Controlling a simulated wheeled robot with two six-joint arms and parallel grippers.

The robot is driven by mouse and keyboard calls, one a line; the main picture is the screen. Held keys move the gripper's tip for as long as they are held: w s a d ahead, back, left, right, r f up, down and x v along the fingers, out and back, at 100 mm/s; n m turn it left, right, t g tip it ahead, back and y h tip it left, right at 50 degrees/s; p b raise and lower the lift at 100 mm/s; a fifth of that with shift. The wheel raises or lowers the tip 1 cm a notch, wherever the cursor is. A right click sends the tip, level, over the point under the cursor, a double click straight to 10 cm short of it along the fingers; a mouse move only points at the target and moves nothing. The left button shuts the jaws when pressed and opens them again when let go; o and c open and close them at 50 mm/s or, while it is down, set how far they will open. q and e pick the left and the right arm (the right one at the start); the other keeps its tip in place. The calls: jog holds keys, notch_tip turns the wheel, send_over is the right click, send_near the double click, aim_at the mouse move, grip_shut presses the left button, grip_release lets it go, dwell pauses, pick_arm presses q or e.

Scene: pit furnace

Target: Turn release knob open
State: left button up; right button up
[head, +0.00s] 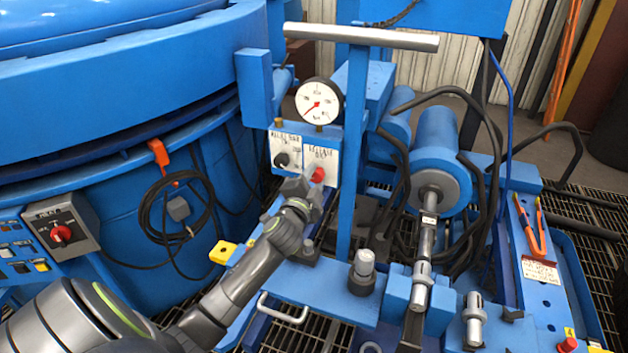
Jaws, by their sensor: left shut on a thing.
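A red knob (318,174) sits on a small white labelled plate below the round gauge. A black knob (282,159) sits on a similar plate just to its left. The handwriting on both plates is too small to read, so I cannot tell which is named release. My left gripper (312,185) reaches up from the lower left and is shut on the red knob, covering its lower part. The fingertips are small and partly hidden by my wrist. My right gripper is not in view.
A pressure gauge (319,101) is right above the plates. A blue upright post (353,150) with a grey crossbar (362,37) stands just right of the knobs. Black hoses and a blue cylinder (438,160) fill the right side. A large blue furnace body (110,100) is at left.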

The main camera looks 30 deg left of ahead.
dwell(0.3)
pick_arm(q)
jog(key=o, duration=1)
jog(key=shift+c, duration=0.2)
jog(key=shift+s, duration=0.15)
jog(key=v, duration=1.7)
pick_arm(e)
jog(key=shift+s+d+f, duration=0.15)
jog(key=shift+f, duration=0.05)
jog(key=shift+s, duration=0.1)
